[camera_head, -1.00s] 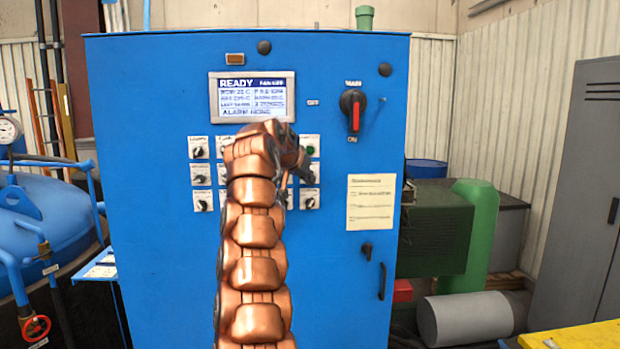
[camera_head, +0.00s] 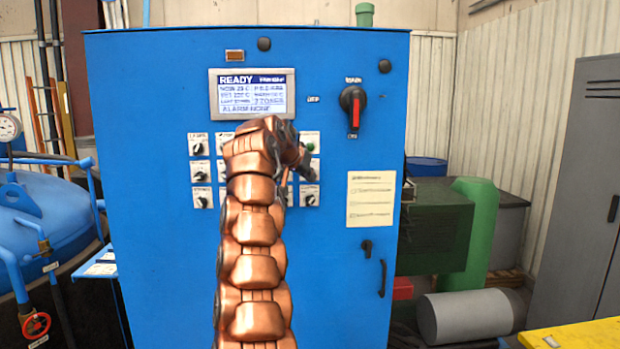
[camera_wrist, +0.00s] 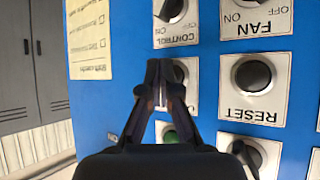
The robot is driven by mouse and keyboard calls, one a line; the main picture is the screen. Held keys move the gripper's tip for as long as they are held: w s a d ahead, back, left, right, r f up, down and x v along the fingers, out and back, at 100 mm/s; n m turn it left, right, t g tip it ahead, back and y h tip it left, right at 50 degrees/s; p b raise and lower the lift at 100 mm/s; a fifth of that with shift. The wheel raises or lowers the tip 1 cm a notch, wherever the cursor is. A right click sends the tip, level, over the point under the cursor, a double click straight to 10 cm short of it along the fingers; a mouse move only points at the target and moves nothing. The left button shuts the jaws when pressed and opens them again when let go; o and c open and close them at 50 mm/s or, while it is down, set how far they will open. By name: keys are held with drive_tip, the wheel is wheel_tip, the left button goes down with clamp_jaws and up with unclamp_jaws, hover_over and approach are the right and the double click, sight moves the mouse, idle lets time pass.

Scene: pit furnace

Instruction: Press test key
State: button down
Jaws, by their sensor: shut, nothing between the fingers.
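The blue control cabinet (camera_head: 150,270) faces me with a grid of keys and knobs below a screen. My gripper (camera_wrist: 166,70) is shut and empty in the wrist view, its tips in front of a dark round key (camera_wrist: 181,73) on a white plate. The fingers hide that key's label and part of its face; I cannot tell whether they touch it. No label reading test is legible. The RESET key (camera_wrist: 252,75) is beside it on the right. A green key (camera_wrist: 170,136) shows behind the fingers. In the head view my arm hides the middle of the grid.
The CONTROL knob (camera_wrist: 171,9) and FAN knob (camera_wrist: 252,3) are close to my fingers. The screen (camera_head: 252,94) reads READY and alarm none. A red-handled main switch (camera_head: 353,105) and a paper sheet (camera_head: 371,199) are to the right of the grid.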

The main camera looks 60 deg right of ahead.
drive_tip(key=shift+s+a+b, duration=0.35)
drive_tip(key=shift+a+b, duration=0.05)
drive_tip(key=shift+f, duration=0.1)
drive_tip(key=s+a+b, duration=0.1)
drive_tip(key=a+b, duration=0.1)
drive_tip(key=s+a+b, duration=0.2)
drive_tip(key=b, duration=0.1)
idle(0.5)
idle(0.8)
